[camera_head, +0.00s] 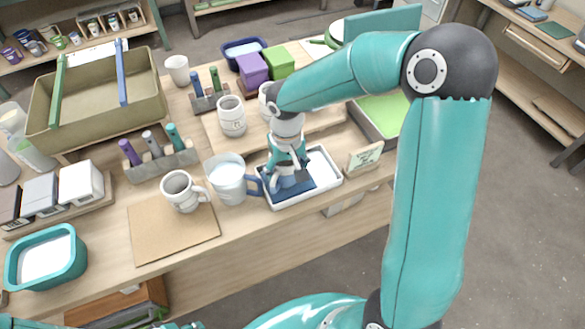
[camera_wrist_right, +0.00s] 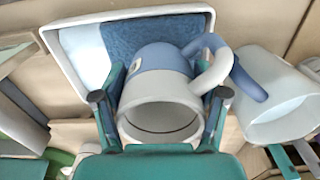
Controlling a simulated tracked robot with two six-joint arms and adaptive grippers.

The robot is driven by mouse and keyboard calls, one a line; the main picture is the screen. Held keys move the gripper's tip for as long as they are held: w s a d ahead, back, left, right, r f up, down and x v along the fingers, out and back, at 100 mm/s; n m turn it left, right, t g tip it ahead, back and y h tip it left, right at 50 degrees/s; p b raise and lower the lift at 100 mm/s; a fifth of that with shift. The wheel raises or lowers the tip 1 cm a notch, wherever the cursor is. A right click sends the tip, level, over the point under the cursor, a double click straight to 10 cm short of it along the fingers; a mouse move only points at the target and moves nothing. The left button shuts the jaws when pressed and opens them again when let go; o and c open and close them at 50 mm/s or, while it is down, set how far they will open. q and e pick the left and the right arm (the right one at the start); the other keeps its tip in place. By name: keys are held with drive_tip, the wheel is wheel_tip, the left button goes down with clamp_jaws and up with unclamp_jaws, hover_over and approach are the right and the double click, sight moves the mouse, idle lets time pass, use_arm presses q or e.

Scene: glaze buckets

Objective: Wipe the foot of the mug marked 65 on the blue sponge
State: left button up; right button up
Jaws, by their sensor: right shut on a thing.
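My right gripper (camera_head: 287,163) reaches down over a white tray (camera_head: 328,168) near the table's front edge. It is shut on a mug (camera_head: 283,183). In the right wrist view, my right gripper's fingers (camera_wrist_right: 160,103) sit on both sides of this mug (camera_wrist_right: 160,88). It is white with a blue-grey lower part, its open mouth faces the camera and its handle points right. Its marking is not readable. The blue sponge (camera_wrist_right: 130,42) lies in the tray beyond the mug's foot. I cannot tell whether the foot touches it.
A white jug (camera_head: 228,182) with a blue handle stands close left of the tray. More mugs (camera_head: 232,120) stand behind, and a card sign (camera_head: 364,158) stands right of the tray.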

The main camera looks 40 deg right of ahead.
drive_tip(key=shift+w+a+b, duration=0.15)
drive_tip(key=shift+a, duration=0.55)
drive_tip(key=shift+w+a+b, duration=0.15)
drive_tip(key=shift+a, duration=0.55)
drive_tip(key=shift+s+d+r, duration=0.1)
drive_tip(key=shift+s+d, duration=0.15)
drive_tip(key=shift+d, duration=0.9)
drive_tip(key=shift+s+d+f, duration=0.1)
drive_tip(key=shift+s+d, duration=0.15)
drive_tip(key=shift+d, duration=0.85)
drive_tip(key=shift+s+d+r, duration=0.1)
drive_tip(key=shift+s+d, duration=0.15)
drive_tip(key=shift+d, duration=0.9)
drive_tip(key=shift+w+a+b, duration=0.15)
drive_tip(key=shift+a+b, duration=0.05)
drive_tip(key=shift+a, duration=0.4)
drive_tip(key=shift+w+a+b, duration=0.15)
drive_tip(key=shift+a, duration=0.4)
drive_tip(key=shift+w+a+b, duration=0.2)
drive_tip(key=shift+w+a, duration=0.05)
drive_tip(key=shift+a, duration=0.9)
drive_tip(key=shift+w+a+b, duration=0.2)
drive_tip(key=shift+w+a, duration=0.05)
drive_tip(key=shift+a, duration=0.85)
wheel_tip(320, 180, up, 7)
drive_tip(key=p, duration=0.5)
